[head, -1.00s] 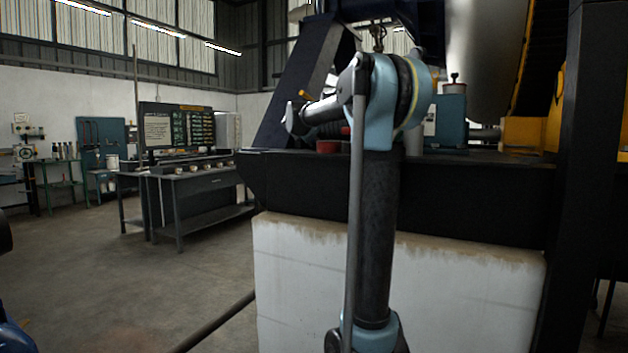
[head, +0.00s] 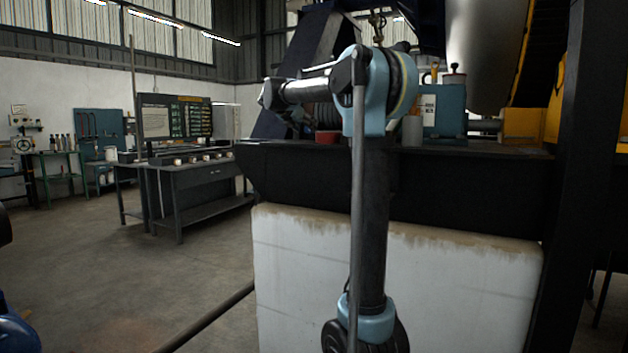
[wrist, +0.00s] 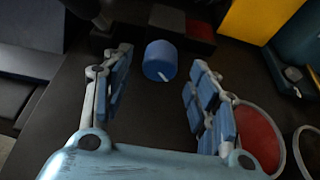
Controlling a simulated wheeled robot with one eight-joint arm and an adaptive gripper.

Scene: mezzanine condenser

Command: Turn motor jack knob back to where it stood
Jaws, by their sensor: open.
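The motor jack knob, seemingly the short blue cylinder (wrist: 160,58) with a white pointer mark, shows at upper middle in the wrist view, set against a dark block. Its mark points down and slightly right. My gripper (wrist: 159,74) is open, with its blue-padded fingers left and right of the knob in the picture. A gap shows on both sides, and I see no contact. Whether the knob lies at fingertip depth or beyond is hard to tell. In the head view my arm hides the knob and most of the gripper.
A red-topped round container (wrist: 257,136) stands close to the right finger; another round one (wrist: 309,150) is at the right edge. A yellow block (wrist: 258,14) and a teal housing (wrist: 300,45) stand at upper right. In the head view, the dark bench (head: 450,185) rests on a white plinth (head: 300,270).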

